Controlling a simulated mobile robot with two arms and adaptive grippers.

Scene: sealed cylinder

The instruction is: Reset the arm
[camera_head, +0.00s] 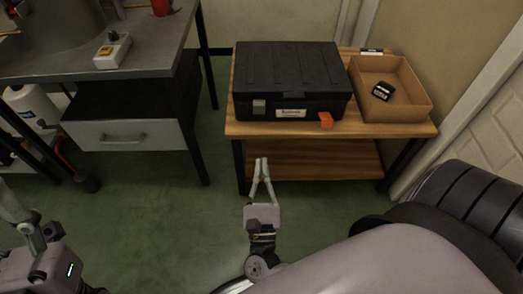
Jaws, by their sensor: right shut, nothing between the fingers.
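My right gripper (261,164) is in the lower middle of the head view, with its two pale fingers pointing away from me and drawn together. It is empty. It is over the green floor, in front of the wooden table (232,128), and appears apart from it. My right arm fills the lower right. Part of my left arm shows at the lower left edge, but no left fingers are visible.
A closed black case (290,68), an orange piece (326,120) and an open cardboard box (409,110) with a small black object (383,91) are on the table. A grey workbench (60,65) with a drawer (125,136) stands left. Green floor (160,220) lies open between.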

